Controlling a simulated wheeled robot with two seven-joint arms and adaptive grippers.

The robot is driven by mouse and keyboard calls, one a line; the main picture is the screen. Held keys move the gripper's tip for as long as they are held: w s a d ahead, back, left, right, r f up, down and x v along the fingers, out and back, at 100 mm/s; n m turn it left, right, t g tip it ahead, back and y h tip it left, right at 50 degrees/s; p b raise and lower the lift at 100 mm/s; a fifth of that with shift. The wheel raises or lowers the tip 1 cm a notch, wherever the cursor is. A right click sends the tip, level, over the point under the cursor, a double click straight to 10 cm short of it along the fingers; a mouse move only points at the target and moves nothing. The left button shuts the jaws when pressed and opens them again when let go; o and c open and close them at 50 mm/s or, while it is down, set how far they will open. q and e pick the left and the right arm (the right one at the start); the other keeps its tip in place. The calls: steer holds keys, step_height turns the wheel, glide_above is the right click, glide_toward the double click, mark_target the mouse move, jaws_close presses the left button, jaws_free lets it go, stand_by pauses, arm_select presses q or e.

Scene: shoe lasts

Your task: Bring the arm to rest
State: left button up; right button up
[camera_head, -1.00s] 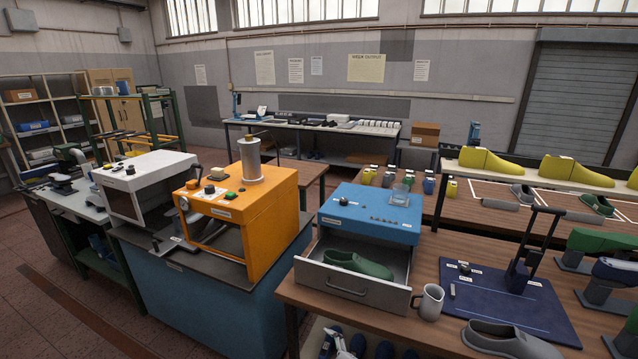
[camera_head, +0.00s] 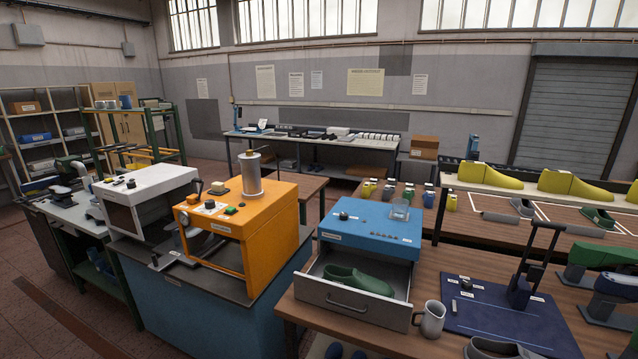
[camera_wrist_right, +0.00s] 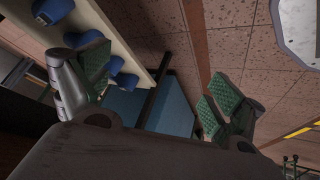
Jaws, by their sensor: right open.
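My right gripper (camera_wrist_right: 160,76) shows only in the right wrist view. Its two fingers with green ribbed pads stand wide apart, with nothing between them. Behind the fingers are a pale shelf edge with several blue shoes (camera_wrist_right: 88,63), a blue panel (camera_wrist_right: 172,105) and the tiled floor (camera_wrist_right: 235,45). Neither gripper shows in the head view now. My left gripper is in no view.
The blue machine (camera_head: 368,222) has an open drawer (camera_head: 345,304) holding a green shoe (camera_head: 357,280). A grey mug (camera_head: 431,320) stands near the wooden table's front edge. An orange machine (camera_head: 255,225) stands to the left. Open floor (camera_head: 45,275) lies at the far left.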

steer(key=s+d+f+m+g+h, duration=0.1)
steer(key=s+d+f+m+g, duration=0.1)
steer(key=s, duration=1.2)
steer(key=s+d+f+m+g+h, duration=0.1)
steer(key=s+d+f+g, duration=0.3)
steer(key=s, duration=1.1)
steer(key=shift+d+f+m+p, duration=0.3)
steer(key=shift+d+f+m, duration=0.25)
steer(key=shift+f, duration=0.25)
